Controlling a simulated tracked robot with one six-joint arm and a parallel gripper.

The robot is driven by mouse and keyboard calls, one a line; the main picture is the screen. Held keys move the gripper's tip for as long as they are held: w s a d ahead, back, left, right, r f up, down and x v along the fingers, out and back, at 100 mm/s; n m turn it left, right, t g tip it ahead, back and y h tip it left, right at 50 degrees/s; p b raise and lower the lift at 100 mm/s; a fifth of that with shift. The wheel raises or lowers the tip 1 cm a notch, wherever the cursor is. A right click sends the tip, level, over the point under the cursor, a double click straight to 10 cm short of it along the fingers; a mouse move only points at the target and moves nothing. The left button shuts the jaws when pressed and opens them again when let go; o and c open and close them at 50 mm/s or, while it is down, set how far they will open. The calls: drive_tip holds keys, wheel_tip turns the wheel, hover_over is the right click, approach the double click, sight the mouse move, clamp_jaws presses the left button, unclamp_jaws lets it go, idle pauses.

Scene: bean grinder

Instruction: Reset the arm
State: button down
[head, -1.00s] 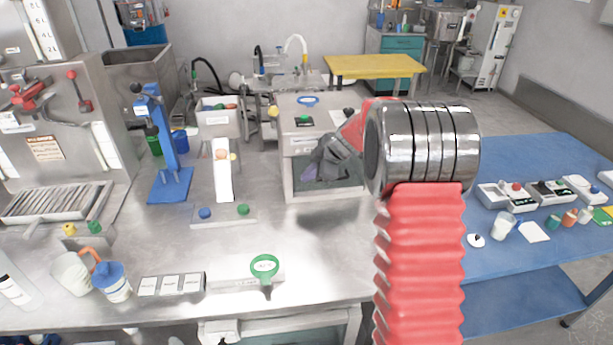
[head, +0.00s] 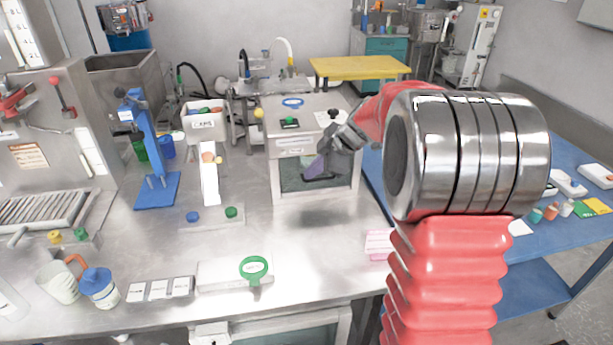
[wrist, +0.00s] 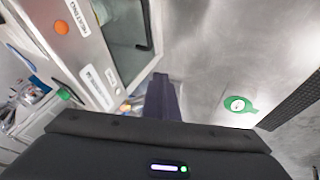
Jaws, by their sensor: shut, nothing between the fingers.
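My gripper (head: 316,168) is dark grey with purplish fingers. In the head view it hangs in front of the grey-white box machine (head: 294,145), overlapping its dark front window. I cannot tell how far it is from the window. The gripper is shut and holds nothing. In the wrist view its purple fingers (wrist: 163,98) point away from the dark gripper body, beside the machine's front panel (wrist: 92,62). My red arm with its metal joint fills the right of the head view and hides part of the blue table.
A blue stand (head: 153,150), a white bin (head: 203,121) and a green-ringed tool (head: 254,268) are on the steel bench (head: 300,240). A pink block (head: 378,244) lies beside my arm. Cups stand at the front left. The bench middle is clear.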

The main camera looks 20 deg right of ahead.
drive_tip(key=shift+s+m, duration=0.1)
drive_tip(key=shift+m, duration=0.2)
idle(0.4)
drive_tip(key=s+a+f+m+g+h, duration=0.1)
drive_tip(key=s+a+f+m+g, duration=0.2)
drive_tip(key=s+m, duration=0.75)
drive_tip(key=s+a+r+m+h, duration=0.1)
drive_tip(key=s+a+r, duration=0.1)
drive_tip(key=s, duration=0.5)
drive_tip(key=s+a+r+m+t, duration=0.1)
drive_tip(key=s+a+r, duration=0.2)
drive_tip(key=s+a, duration=0.2)
drive_tip(key=s+a+r+m+t+h, duration=0.1)
drive_tip(key=s+a+r, duration=0.2)
drive_tip(key=s, duration=0.8)
drive_tip(key=shift+a+h, duration=0.3)
drive_tip(key=shift+a, duration=0.25)
drive_tip(key=shift+s+d+m, duration=0.1)
drive_tip(key=shift+m, duration=0.15)
